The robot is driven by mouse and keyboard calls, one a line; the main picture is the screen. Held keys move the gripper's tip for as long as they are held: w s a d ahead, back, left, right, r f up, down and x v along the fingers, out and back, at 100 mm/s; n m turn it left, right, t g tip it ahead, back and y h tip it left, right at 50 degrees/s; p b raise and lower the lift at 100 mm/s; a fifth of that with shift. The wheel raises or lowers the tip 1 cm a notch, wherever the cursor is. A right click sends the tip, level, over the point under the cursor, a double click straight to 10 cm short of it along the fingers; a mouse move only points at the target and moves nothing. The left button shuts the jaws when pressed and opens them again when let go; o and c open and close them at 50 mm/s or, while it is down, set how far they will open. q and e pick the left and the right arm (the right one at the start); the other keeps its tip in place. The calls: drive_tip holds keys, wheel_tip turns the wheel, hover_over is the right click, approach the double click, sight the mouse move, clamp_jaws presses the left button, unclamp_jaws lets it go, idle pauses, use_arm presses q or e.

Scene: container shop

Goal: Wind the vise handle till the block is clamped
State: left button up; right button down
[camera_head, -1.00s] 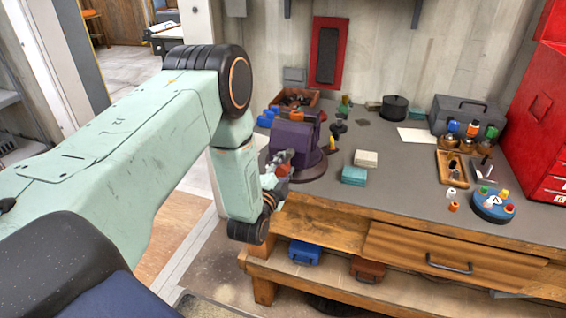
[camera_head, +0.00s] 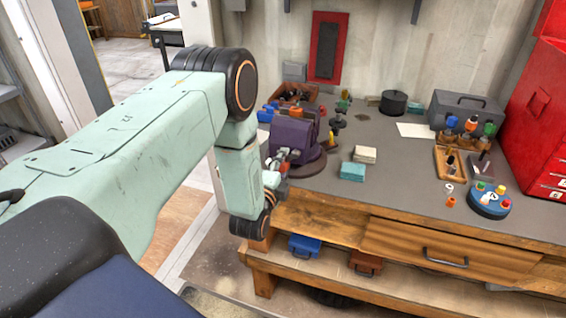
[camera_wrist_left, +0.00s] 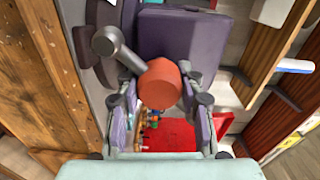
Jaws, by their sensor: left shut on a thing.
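The purple vise (camera_head: 291,138) stands on the left front part of the bench; its body also shows in the left wrist view (camera_wrist_left: 180,35). Its handle has a grey metal bar (camera_wrist_left: 117,46) ending in a red-orange knob (camera_wrist_left: 160,84). My left gripper (camera_head: 276,163) is at the vise's front left side. In the left wrist view my left gripper's fingers (camera_wrist_left: 160,100) are on both sides of the knob and shut on it. I cannot make out the block between the jaws. My right gripper is not in view.
A teal block (camera_head: 352,172) and a cream block (camera_head: 365,154) lie right of the vise. A wooden bin (camera_head: 292,92) stands behind it. A grey toolbox (camera_head: 466,110), red cabinet (camera_head: 545,120) and round blue holder (camera_head: 488,203) are farther right.

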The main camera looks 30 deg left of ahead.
use_arm(q)
drive_tip(key=shift+s+d+f, duration=0.1)
drive_tip(key=shift+s+f, duration=0.1)
drive_tip(key=shift+f, duration=0.1)
drive_tip(key=o, duration=1.2)
drive_tip(key=shift+s+r, duration=0.1)
drive_tip(key=shift+r, duration=0.15)
drive_tip(key=v, duration=1.2)
